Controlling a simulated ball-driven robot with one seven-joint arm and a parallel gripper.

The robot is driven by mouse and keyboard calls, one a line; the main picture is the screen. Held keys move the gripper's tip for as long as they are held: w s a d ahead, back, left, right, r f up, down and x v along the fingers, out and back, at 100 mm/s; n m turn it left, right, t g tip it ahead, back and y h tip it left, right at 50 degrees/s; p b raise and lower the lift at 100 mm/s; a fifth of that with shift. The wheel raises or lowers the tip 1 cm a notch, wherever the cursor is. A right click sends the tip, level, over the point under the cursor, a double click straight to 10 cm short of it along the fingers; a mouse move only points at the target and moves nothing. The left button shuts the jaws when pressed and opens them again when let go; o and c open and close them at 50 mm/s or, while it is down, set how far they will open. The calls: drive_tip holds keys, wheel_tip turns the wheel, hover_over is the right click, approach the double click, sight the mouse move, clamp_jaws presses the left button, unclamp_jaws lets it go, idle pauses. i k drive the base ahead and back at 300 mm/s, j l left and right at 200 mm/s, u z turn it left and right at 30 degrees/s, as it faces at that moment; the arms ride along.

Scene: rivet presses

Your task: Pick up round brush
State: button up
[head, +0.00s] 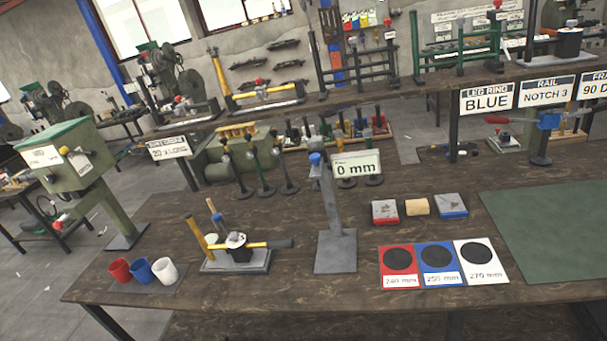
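A small grey stand (236,263) sits near the front left of the wooden bench. On it are a dark pot with a white top (238,243), a hammer with a yellow handle and dark head (268,244), and another yellow handle (197,236) standing tilted. A slim tool with a wooden end and a blue part (215,212) leans upright among them. It may be the round brush, but it is too small to be sure, and its lower end is hidden. My gripper is not in view.
Red, blue and white cups (142,270) stand left of the stand. A grey post gauge marked 0 mm (337,248) stands to its right. Further right are coloured cards with black discs (437,258), small blocks (417,206) and a green mat (557,230). A green machine (72,160) stands left.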

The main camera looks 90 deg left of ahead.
sight(210, 203)
drive_tip(key=u, duration=3.05)
